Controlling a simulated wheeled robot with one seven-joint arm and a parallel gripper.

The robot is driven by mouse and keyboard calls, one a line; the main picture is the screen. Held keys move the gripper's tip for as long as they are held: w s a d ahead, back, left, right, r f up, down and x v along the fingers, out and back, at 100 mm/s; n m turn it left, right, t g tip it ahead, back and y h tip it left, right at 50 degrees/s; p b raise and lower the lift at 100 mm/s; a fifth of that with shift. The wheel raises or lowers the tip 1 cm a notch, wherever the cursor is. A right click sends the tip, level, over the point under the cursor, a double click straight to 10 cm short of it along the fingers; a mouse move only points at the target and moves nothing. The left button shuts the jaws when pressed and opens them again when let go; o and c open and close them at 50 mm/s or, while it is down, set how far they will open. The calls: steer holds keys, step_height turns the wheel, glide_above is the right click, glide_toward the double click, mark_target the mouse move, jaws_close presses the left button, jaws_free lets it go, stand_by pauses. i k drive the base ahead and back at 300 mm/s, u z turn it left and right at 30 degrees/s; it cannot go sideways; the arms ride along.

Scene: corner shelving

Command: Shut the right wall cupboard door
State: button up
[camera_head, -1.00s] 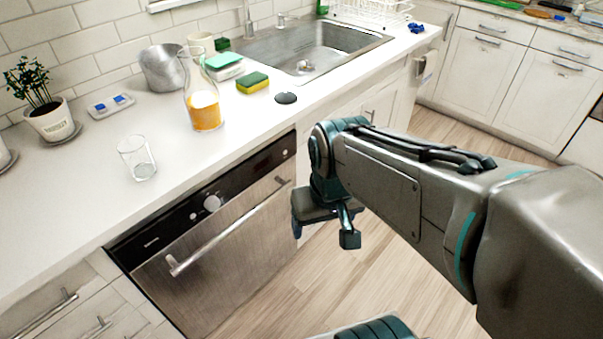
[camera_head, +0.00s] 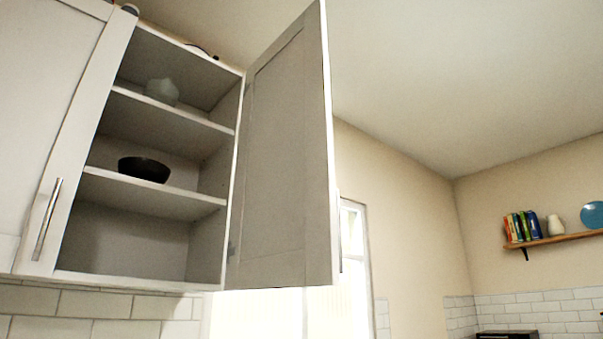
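The right wall cupboard door (camera_head: 285,165) stands wide open. It hangs from the right side of the cupboard and sticks out toward me, with its inner face showing. A small part of its handle (camera_head: 340,232) shows past the door's free edge. The open cupboard (camera_head: 125,245) has shelves. A dark bowl (camera_head: 144,169) sits on a lower shelf and a pale, translucent vessel (camera_head: 162,91) on the shelf above. My gripper is out of view now.
The left cupboard door (camera_head: 45,120) is shut, with a vertical bar handle (camera_head: 47,218). A bright window (camera_head: 353,260) lies behind the open door. A wall shelf (camera_head: 560,239) with books (camera_head: 523,226), a white vase and a blue plate is at far right. The space right of the door looks clear.

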mark_target(285, 232)
steer(key=z, duration=1.05)
steer(key=i, duration=1.85)
steer(key=u, duration=3.35)
